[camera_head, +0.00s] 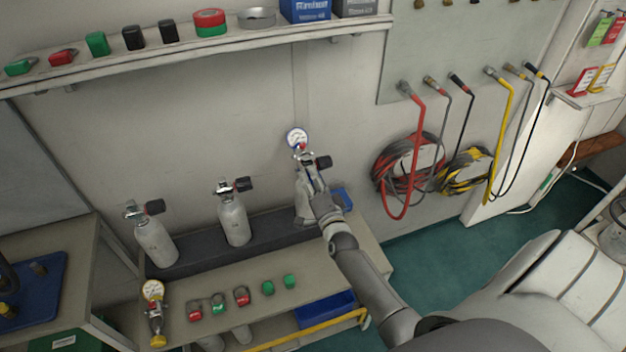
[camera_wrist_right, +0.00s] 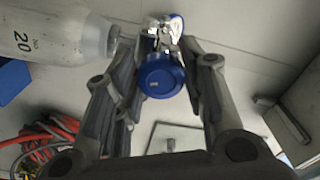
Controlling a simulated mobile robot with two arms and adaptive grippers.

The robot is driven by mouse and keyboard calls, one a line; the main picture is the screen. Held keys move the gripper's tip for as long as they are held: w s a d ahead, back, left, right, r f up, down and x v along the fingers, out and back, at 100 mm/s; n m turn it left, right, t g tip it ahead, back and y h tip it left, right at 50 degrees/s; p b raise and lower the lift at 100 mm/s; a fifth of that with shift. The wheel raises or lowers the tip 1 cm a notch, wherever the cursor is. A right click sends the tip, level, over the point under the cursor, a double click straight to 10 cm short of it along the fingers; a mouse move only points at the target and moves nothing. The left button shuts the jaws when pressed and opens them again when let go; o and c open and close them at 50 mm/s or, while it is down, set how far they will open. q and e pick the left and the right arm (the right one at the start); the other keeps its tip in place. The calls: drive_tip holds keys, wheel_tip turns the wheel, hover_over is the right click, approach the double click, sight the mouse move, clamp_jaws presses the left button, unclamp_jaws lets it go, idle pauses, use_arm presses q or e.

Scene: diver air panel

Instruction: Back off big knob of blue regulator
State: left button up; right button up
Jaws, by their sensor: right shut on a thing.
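The blue regulator (camera_head: 297,139) has a white-faced gauge with a blue rim and sits on the valve of the rightmost grey cylinder by the wall. In the right wrist view its big blue knob (camera_wrist_right: 161,78) lies between the fingers of my right gripper (camera_wrist_right: 168,62), which is shut on it. The chrome regulator body (camera_wrist_right: 160,38) shows just beyond the knob. In the head view my right gripper (camera_head: 311,172) covers the knob and much of that cylinder. The cylinder's white shoulder and the number 20 (camera_wrist_right: 22,42) show in the wrist view. My left gripper is not in view.
Two more cylinders (camera_head: 155,240) (camera_head: 234,218) stand to the left. A yellow regulator (camera_head: 154,292) and several red and green caps (camera_head: 241,296) are on the bench in front. Coiled red and yellow hoses (camera_head: 408,165) hang to the right. A shelf (camera_head: 150,55) runs above.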

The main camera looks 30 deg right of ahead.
drive_tip(key=shift+s+d+f+n+b, duration=0.15)
drive_tip(key=shift+n+b, duration=0.55)
drive_tip(key=shift+n, duration=4.2)
drive_tip(key=shift+w+d+r+n+b, duration=0.1)
drive_tip(key=shift+n+b, duration=0.6)
drive_tip(key=shift+n, duration=4.2)
drive_tip(key=shift+s+d+f+n+b, duration=0.15)
drive_tip(key=shift+n+b, duration=0.55)
drive_tip(key=shift+n, duration=4.2)
drive_tip(key=shift+r, duration=0.15)
drive_tip(key=o, duration=1)
drive_tip(key=shift+w, duration=0.15)
